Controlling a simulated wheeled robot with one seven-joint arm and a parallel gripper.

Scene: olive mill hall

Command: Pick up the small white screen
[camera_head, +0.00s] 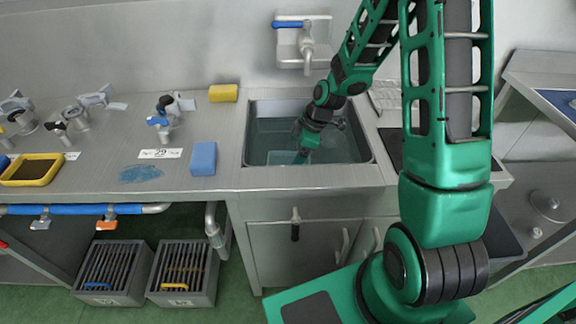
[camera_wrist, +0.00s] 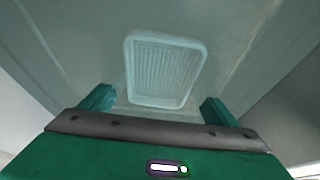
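The small white screen (camera_wrist: 163,70) lies in the sink, seen in the wrist view as a pale, rounded rectangle with a ribbed middle and raised rim. In the head view it shows as a pale patch (camera_head: 283,158) low in the sink, partly hidden by my gripper. My gripper (camera_wrist: 155,106) is open, its two green fingers wide apart. The near end of the screen appears between them in the picture; I cannot tell the remaining distance. In the head view my gripper (camera_head: 302,152) points down into the sink.
The steel sink (camera_head: 247,150) has walls close around my gripper and looks greenish inside, like water. A wall tap (camera_head: 307,45) is behind it. A blue sponge (camera_head: 203,159) and a yellow sponge (camera_head: 223,93) lie on the counter (camera_head: 100,190) to the left.

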